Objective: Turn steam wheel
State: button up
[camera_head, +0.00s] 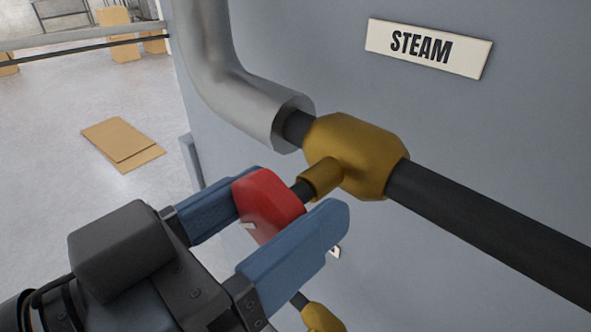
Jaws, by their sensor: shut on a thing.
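The steam wheel (268,203) is a red handle on a short dark stem out of a brass valve body (357,155). A white plate reading STEAM (428,48) is on the grey panel above right of the valve. My gripper (293,190) reaches in from the lower left. Its two blue fingers stand on either side of the red wheel, shut on it. The fingers and the gripper body hide part of the wheel.
A silver pipe (235,85) enters the valve from the upper left, and a black pipe (480,215) leaves to the lower right. A second brass fitting (322,318) shows below my fingers. Flat cardboard (122,143) lies on the open floor at left.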

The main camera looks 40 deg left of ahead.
jog(key=n+p, duration=0.2)
jog(key=n, duration=0.1)
jog(key=shift+r+n, duration=0.15)
jog(key=shift+n, duration=0.15)
jog(key=shift+n+p, duration=0.4)
jog(key=shift+n, duration=1.4)
jog(key=shift+a, duration=0.1)
jog(key=o, duration=1)
jog(key=shift+o, duration=0.2)
jog(key=shift+s+f, duration=0.1)
jog(key=shift+f, duration=0.1)
jog(key=s+b, duration=0.1)
jog(key=s, duration=0.6)
jog(key=shift+s+a+b, duration=0.3)
jog(key=shift+b, duration=0.05)
